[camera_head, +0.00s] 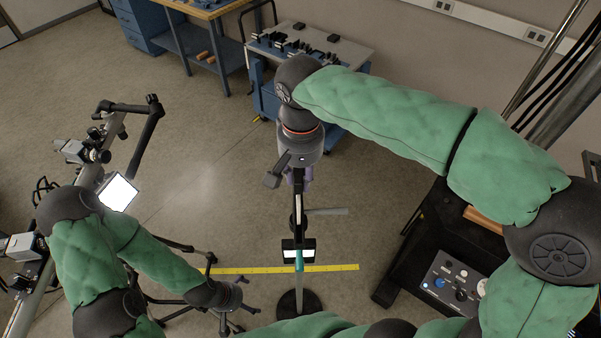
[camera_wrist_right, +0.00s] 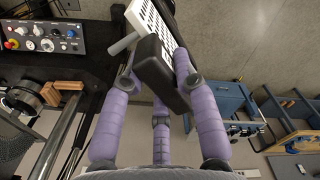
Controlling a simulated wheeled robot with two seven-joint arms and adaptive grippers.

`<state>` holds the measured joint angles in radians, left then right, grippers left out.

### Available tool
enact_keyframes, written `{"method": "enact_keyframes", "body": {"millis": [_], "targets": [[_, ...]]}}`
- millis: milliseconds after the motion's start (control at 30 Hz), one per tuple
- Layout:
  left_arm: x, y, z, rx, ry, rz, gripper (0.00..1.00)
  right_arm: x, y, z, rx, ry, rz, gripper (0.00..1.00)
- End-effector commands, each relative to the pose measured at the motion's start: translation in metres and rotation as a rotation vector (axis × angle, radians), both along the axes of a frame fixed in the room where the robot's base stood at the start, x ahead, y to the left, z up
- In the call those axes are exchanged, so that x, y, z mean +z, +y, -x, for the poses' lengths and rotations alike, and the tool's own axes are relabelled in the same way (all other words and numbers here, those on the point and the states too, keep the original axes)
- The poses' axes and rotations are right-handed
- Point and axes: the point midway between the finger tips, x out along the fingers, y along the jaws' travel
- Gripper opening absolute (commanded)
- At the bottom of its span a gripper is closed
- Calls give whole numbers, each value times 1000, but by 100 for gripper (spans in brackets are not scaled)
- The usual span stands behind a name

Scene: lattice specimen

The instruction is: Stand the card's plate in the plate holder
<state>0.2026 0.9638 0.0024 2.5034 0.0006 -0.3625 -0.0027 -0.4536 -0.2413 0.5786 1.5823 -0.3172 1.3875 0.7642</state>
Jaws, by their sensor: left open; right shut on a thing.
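My right gripper (camera_head: 298,182) points down near the middle of the head view. In the right wrist view its purple fingers (camera_wrist_right: 158,85) are shut on a black block (camera_wrist_right: 160,70). A white plate with a dark slotted pattern (camera_wrist_right: 152,18) shows just beyond the block and appears joined to it. In the head view the held thing is thin and nearly edge-on, so its face is hidden. My left gripper (camera_head: 232,300) is open and empty at the lower left. I cannot make out the plate holder or the card for certain.
Below my right gripper, a black-framed bright panel (camera_head: 291,254) with a teal part stands above a round black base (camera_head: 287,304). A rail stand with a white lit panel (camera_head: 118,192) is at left. A black bench with a control box (camera_head: 455,283) is at right. A blue cart (camera_head: 345,55) stands behind.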

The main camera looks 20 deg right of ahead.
Motion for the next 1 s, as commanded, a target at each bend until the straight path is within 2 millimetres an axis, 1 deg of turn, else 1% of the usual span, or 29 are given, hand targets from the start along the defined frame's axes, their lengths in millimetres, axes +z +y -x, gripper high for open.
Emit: {"method": "enact_keyframes", "body": {"millis": [900, 1000], "targets": [[-16, 0, 0, 0, 0, 0, 100, -24, 0, 0, -1, 0, 0, 1], [-15, 0, 0, 0, 0, 0, 100, -24, 0, 0, 0, 1, 1, 1]]}}
